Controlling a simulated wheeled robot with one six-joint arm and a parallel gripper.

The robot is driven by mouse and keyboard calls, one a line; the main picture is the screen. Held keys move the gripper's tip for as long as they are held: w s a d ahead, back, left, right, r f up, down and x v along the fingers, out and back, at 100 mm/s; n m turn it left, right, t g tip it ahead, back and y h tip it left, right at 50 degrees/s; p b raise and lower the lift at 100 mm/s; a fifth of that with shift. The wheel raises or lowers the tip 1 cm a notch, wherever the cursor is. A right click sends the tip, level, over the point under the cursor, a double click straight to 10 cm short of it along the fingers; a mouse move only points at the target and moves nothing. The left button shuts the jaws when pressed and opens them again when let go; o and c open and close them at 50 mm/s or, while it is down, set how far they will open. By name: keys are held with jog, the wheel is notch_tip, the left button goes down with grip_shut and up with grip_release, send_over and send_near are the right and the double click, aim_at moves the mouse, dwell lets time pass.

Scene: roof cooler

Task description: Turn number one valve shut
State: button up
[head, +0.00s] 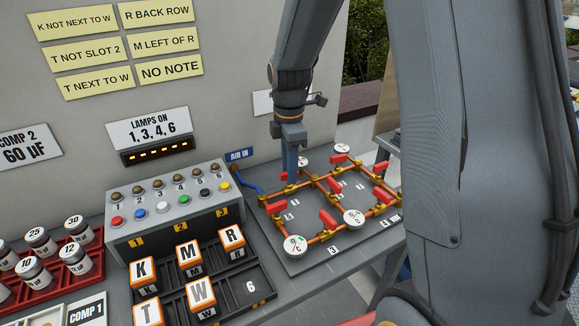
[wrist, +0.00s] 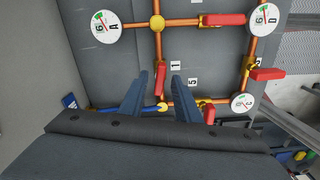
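A board of copper pipes (head: 308,240) carries several valves with red handles and brass bodies. My gripper (head: 291,178) points down over the board's back left part, close to a brass fitting. A number 1 tag (wrist: 175,65) lies on the board just beyond the fingertips. A red handle (wrist: 209,114) is beside the right finger, partly hidden. Another red handle (wrist: 225,19) is farther up.
Round gauges, such as the one marked A (wrist: 98,26) and one marked D (wrist: 266,19), stand above the pipes. A grey button box (head: 170,205) and a black tray of lettered blocks (head: 235,290) are left of the board. The wall is close behind.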

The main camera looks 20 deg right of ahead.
grip_shut()
